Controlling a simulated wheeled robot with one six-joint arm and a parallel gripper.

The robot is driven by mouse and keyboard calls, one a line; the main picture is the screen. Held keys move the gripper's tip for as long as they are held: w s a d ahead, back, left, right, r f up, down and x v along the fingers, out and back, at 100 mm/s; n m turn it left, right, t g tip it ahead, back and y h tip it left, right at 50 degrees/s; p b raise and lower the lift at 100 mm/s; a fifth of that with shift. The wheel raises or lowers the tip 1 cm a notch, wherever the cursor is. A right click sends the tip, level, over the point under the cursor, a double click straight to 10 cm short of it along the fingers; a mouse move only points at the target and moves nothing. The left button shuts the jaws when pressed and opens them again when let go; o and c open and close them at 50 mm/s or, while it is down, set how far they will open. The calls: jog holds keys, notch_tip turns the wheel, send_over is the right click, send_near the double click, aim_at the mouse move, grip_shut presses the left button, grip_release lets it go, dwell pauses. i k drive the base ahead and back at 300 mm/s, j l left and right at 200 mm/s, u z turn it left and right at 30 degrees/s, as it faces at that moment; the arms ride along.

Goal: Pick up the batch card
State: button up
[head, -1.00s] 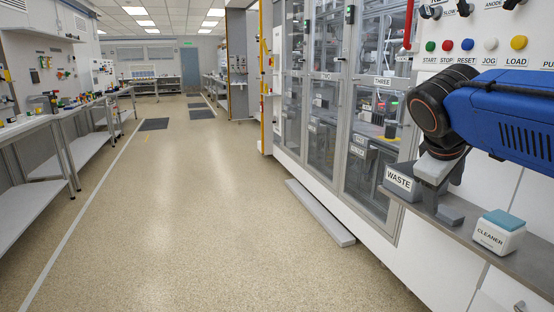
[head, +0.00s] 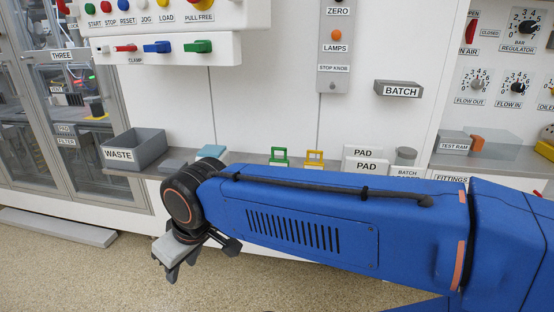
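No batch card can be made out for sure. A small block with a label that starts with "BATCH" (head: 406,171) stands on the ledge right of the PAD boxes; my arm hides its lower part. A grey holder labelled BATCH (head: 398,89) is fixed to the white wall above it. My gripper (head: 174,272) is at the lower left, hanging below the ledge in front of the white cabinet, far left of both. Its fingers point down and are dark and small, so I cannot tell whether they are apart; no held object shows.
On the ledge (head: 240,157) stand a grey WASTE bin (head: 138,148), green (head: 279,156) and yellow (head: 314,158) frames and PAD boxes (head: 366,165). A clear-lidded TEST RAM box (head: 478,146) is at right. My blue arm spans the front.

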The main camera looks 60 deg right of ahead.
aim_at(395, 171)
jog(key=z, duration=2.65)
